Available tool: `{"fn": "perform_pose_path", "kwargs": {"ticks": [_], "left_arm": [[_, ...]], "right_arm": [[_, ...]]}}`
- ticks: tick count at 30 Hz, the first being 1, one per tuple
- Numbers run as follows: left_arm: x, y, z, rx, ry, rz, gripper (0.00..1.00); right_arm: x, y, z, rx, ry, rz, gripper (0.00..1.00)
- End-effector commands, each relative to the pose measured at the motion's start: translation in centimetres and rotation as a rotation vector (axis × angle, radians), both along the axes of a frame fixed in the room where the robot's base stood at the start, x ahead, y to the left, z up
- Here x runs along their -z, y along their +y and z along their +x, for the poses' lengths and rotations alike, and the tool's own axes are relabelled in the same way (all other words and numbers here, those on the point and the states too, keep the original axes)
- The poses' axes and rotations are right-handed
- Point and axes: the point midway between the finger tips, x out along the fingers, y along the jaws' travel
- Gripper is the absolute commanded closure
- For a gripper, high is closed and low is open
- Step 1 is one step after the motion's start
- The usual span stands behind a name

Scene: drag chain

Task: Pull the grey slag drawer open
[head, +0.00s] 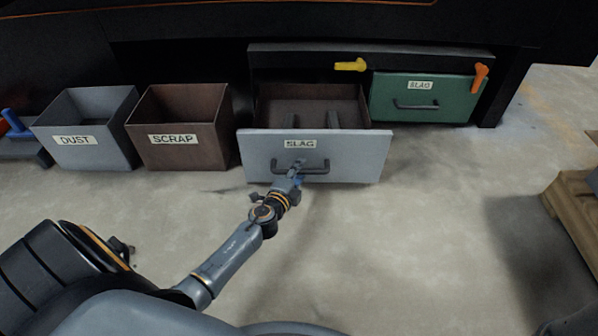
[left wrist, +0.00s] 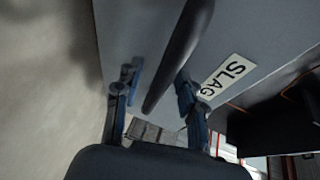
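The grey slag drawer (head: 355,155) stands pulled well out of the dark cabinet, and its brown inside shows. Its light grey front carries a SLAG label (head: 300,144) and a dark bar handle (head: 318,170). My left gripper (head: 297,168) is at the handle. In the left wrist view, the two fingers of my left gripper (left wrist: 158,88) are spread, one on each side of the handle (left wrist: 178,55), with gaps visible between fingers and bar. The SLAG label (left wrist: 227,77) shows beside them. My right gripper is not in view.
A shut green drawer (head: 422,98) is to the right, with an orange latch (head: 480,76). A yellow latch (head: 350,66) is above the grey drawer. A brown SCRAP bin (head: 180,155) and a grey DUST bin (head: 85,155) stand left. A wooden pallet (head: 570,205) is at right. Floor in front is clear.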

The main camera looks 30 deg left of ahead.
Motion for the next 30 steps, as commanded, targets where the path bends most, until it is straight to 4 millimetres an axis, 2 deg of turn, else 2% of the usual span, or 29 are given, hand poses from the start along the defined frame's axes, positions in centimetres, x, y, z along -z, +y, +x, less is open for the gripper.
{"fn": "perform_pose_path", "kwargs": {"ticks": [5,8,19,23,30], "left_arm": [[0.0,0.0,-0.2,0.0,0.0,0.001,0.61],[-0.1,-0.1,-1.0,0.0,0.0,0.002,0.61],[-1.1,-1.0,-6.5,0.0,0.002,0.0,0.61],[-1.3,-1.1,-7.2,0.0,0.001,-0.001,0.61],[-1.4,-1.1,-7.3,0.0,0.0,0.0,0.61]], "right_arm": [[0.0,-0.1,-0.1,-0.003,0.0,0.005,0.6],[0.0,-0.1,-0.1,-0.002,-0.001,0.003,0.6],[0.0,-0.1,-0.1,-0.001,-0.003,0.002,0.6],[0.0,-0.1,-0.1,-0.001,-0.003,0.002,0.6],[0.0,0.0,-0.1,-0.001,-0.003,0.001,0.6]]}}
